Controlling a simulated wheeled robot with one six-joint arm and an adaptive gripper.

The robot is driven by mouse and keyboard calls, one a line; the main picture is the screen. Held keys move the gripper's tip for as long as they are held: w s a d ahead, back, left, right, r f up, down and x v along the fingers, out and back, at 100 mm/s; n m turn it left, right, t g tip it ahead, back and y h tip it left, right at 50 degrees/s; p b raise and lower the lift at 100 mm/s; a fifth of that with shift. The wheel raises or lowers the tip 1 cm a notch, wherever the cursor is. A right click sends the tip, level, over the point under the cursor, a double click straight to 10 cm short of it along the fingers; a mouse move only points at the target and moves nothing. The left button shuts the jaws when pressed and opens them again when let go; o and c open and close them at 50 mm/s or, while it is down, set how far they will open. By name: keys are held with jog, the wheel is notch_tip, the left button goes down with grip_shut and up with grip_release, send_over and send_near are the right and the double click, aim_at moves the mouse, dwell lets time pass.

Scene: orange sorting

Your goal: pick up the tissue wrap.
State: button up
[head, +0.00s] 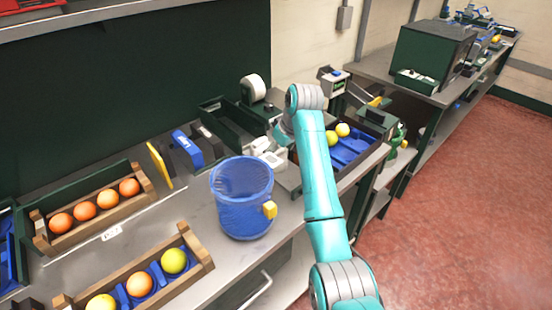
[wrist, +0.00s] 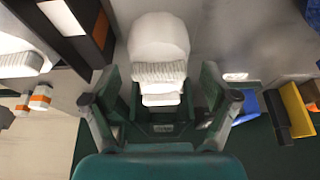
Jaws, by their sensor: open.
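A white, rounded object with a ribbed band, seemingly the tissue wrap (wrist: 158,45), lies in the upper middle of the wrist view. My gripper (wrist: 160,88) is open, with its dark green fingers on the left and right of the object's lower end. I cannot tell whether either finger touches it. In the head view, my gripper (head: 277,135) is over the bench beyond the blue bin, partly hidden by my arm. Pale shapes (head: 268,152) show below it, but I cannot tell which is the wrap.
The blue bin (head: 241,205) stands close in front of my gripper. A white roll (head: 252,88) stands behind. A dark crate with yellow fruit (head: 342,130) is to the right. A blue device (head: 187,149) and a yellow panel (head: 159,166) stand to the left.

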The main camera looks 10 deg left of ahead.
jog(key=shift+x, duration=1.35)
jog(key=shift+d, duration=0.1)
jog(key=c, duration=0.5)
jog(key=shift+r, duration=0.1)
